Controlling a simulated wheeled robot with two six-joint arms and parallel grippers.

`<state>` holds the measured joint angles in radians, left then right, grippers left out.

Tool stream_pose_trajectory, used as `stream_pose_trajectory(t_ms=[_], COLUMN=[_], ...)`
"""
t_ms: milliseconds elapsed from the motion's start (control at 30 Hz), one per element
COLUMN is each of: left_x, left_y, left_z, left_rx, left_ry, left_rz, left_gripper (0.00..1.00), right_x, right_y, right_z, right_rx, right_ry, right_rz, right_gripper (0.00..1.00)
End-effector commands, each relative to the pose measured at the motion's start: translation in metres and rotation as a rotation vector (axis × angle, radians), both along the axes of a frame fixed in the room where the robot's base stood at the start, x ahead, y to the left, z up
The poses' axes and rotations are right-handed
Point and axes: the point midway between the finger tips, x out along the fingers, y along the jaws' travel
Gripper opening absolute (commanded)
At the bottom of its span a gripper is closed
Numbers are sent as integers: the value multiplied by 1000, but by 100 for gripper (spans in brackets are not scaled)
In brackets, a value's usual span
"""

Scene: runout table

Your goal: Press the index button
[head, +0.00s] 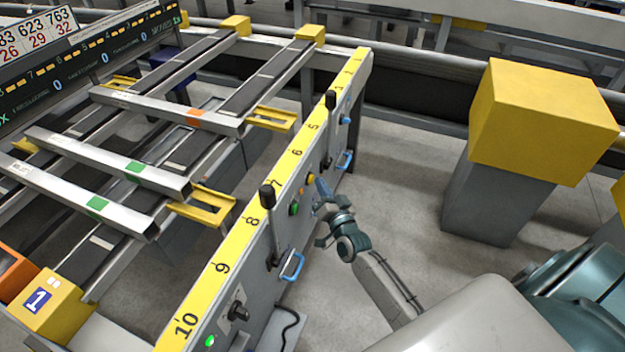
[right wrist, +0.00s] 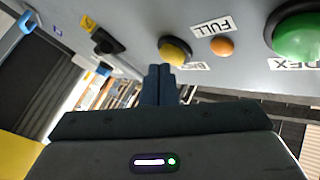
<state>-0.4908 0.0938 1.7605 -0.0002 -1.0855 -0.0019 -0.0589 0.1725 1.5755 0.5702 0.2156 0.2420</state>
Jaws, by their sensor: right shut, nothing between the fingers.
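The green index button (head: 294,209) sits on the side panel of the runout table, beside the yellow ruler strip. In the right wrist view the same big green button (right wrist: 300,35) is at the upper right, with a partly cut-off label ending in "DEX". My right gripper (head: 321,188) is in front of the panel, close to the buttons, with its fingers together and empty. In the right wrist view its closed fingertips (right wrist: 160,84) point toward the panel, below a yellow button (right wrist: 175,50) and left of the green one. Whether they touch the panel cannot be told. My left gripper is not in view.
A small orange lamp (right wrist: 222,47) labelled FULL sits between the yellow and green buttons. Black levers (head: 267,197) and blue handles (head: 292,266) stick out from the panel. A yellow-topped grey post (head: 500,195) stands to the right. Metal bars (head: 110,160) lie across the table.

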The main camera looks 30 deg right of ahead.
Motion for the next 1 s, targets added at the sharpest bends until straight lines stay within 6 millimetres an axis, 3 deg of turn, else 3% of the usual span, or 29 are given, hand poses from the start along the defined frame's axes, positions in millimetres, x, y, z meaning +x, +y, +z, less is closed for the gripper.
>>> stream_pose_trajectory(t_ms=[1000], left_x=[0], left_y=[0], left_z=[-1], left_rx=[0], left_ry=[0], left_rz=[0], left_gripper=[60], right_x=[8], right_y=[6], right_z=[0], right_rx=[0], right_ry=[0], right_rz=[0], right_gripper=[0])
